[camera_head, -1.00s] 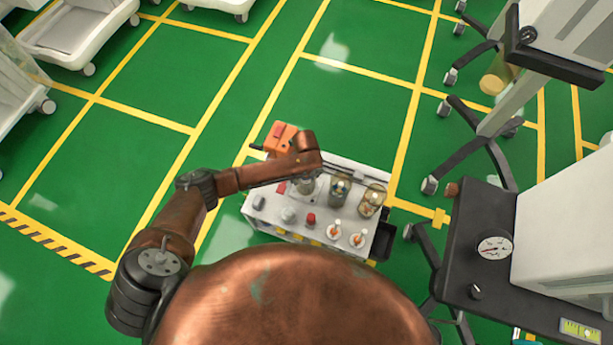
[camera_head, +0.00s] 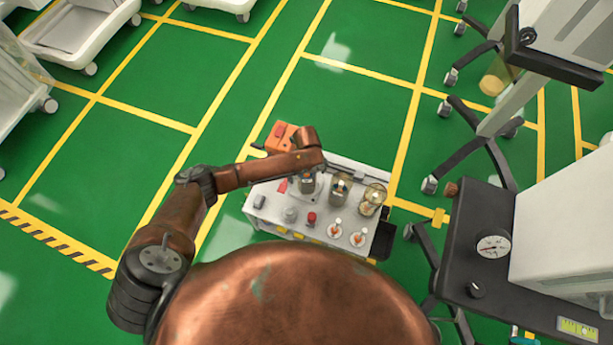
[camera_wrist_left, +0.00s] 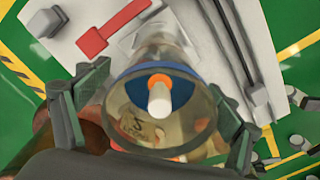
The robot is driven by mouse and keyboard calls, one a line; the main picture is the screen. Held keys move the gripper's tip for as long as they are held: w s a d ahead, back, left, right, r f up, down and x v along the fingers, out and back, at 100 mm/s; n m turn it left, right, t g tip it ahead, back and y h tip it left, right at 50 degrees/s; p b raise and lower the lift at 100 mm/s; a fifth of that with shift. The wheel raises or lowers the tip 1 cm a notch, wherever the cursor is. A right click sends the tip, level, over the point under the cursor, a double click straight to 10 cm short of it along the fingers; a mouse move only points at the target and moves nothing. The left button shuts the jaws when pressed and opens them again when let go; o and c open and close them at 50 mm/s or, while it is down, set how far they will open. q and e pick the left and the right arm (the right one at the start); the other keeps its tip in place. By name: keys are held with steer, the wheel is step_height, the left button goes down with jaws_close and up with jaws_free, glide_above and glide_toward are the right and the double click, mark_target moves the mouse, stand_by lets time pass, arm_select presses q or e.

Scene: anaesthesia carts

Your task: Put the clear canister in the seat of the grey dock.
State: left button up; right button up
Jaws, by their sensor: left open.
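A clear canister (camera_wrist_left: 160,125) with a blue ring and a white-and-orange part inside fills the middle of the left wrist view. My left gripper (camera_wrist_left: 157,112) is open, with one dark green finger on each side of it. Whether the fingers touch it I cannot tell. In the head view my left gripper (camera_head: 310,178) is over the back left of a white cart top (camera_head: 262,217), largely hidden by its arm. I cannot pick out the grey dock for certain. My right gripper is out of view.
Two clear yellowish vessels (camera_head: 340,191) (camera_head: 373,198) stand just right of my gripper. A black-topped cart (camera_head: 470,255) stands to the right.

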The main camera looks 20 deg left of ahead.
arm_select(q)
step_height(320, 180, up, 10)
steer(key=p, duration=0.2)
steer(key=shift+p, duration=0.4)
steer(key=shift+f, duration=0.1)
